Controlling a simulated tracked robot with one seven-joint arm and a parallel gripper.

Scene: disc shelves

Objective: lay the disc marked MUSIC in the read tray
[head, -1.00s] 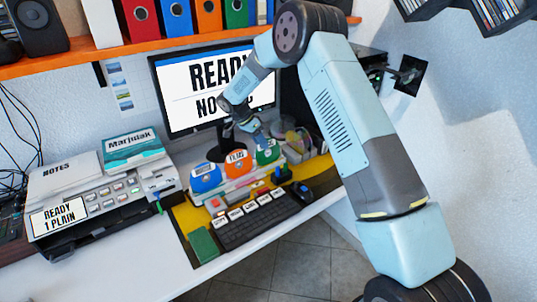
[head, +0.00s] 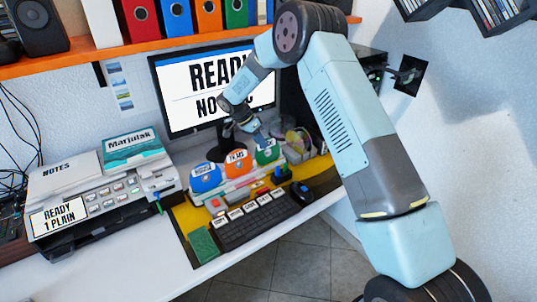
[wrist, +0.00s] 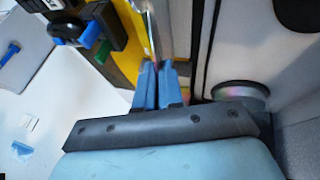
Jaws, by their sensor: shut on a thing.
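My gripper (head: 261,140) is above the desk in front of the monitor, at the top of a green disc (head: 268,155). In the wrist view its blue fingers (wrist: 160,85) are shut on a thin disc edge (wrist: 153,40), seen edge-on. The green disc's label is too small to read and its top is partly covered by the fingers. An orange disc (head: 236,165) marked FILMS and a blue disc (head: 205,179) with an unreadable label stand upright to its left. I cannot make out the read tray for certain.
A monitor (head: 185,105) behind shows READY, its lower line partly hidden by my arm. A printer-like machine (head: 100,200) stands left. The white desk front (head: 150,265) is clear.

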